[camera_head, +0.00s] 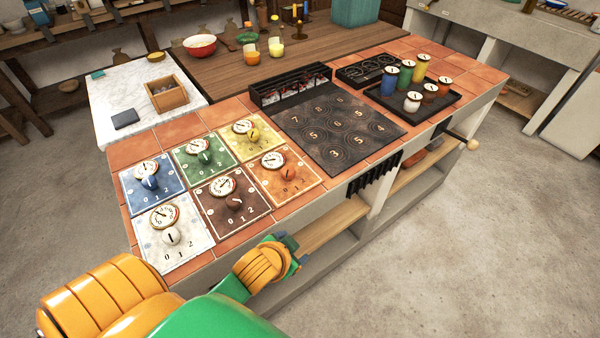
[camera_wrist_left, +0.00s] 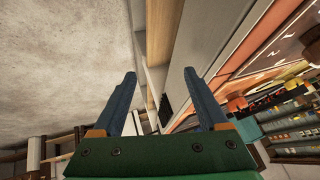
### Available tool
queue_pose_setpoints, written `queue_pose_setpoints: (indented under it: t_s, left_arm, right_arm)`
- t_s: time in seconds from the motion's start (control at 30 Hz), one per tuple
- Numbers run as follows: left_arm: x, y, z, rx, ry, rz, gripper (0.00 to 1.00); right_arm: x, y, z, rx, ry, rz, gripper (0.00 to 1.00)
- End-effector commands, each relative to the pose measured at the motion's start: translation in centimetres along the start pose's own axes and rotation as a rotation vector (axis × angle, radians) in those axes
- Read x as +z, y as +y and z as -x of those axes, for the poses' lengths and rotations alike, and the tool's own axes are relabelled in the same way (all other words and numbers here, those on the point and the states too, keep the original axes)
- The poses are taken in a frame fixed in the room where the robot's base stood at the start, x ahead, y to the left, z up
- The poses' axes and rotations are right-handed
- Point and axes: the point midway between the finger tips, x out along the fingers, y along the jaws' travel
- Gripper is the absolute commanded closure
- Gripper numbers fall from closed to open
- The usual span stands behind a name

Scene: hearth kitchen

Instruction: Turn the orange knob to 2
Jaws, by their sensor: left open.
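The orange knob (camera_head: 288,174) stands on the square orange panel (camera_head: 306,184), at the front right of a group of coloured knob panels on the counter. The panel has a round dial (camera_head: 272,160) above the knob and the marks 0, 1 and 2 around it. I cannot tell which mark the knob points to. My left gripper (camera_head: 290,250) is in front of the counter edge, nearer to me than the orange panel and apart from the knob. In the left wrist view its two blue fingers (camera_wrist_left: 160,78) are spread with nothing between them. My right gripper is not in view.
Blue, green, yellow, brown and white knob panels lie beside the orange one; the brown panel (camera_head: 231,203) is directly left. A dark numbered plate (camera_head: 338,132) lies to the right. A black rack (camera_head: 374,178) hangs on the counter front. Open shelves (camera_head: 322,224) are below.

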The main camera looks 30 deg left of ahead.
Motion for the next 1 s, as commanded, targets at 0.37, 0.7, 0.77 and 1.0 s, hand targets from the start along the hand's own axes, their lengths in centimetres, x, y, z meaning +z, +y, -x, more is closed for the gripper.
queue_pose_setpoints:
  t_s: [0.37,0.7,0.77,1.0]
  left_arm:
    - [-20.8,-5.7,5.6,-0.452,0.778,-0.551,0.24]
    - [-23.8,0.3,5.4,-0.552,1.25,-2.483,0.24]
    - [-20.3,-4.6,2.3,-0.326,1.035,-2.814,0.24]
    - [-13.0,-16.9,0.8,-0.23,-0.501,3.074,0.24]
  right_arm:
    - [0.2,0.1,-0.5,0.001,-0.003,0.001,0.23]
    - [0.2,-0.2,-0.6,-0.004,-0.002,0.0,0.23]
    - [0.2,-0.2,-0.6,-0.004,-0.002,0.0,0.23]
    - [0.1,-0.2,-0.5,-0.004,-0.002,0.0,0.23]
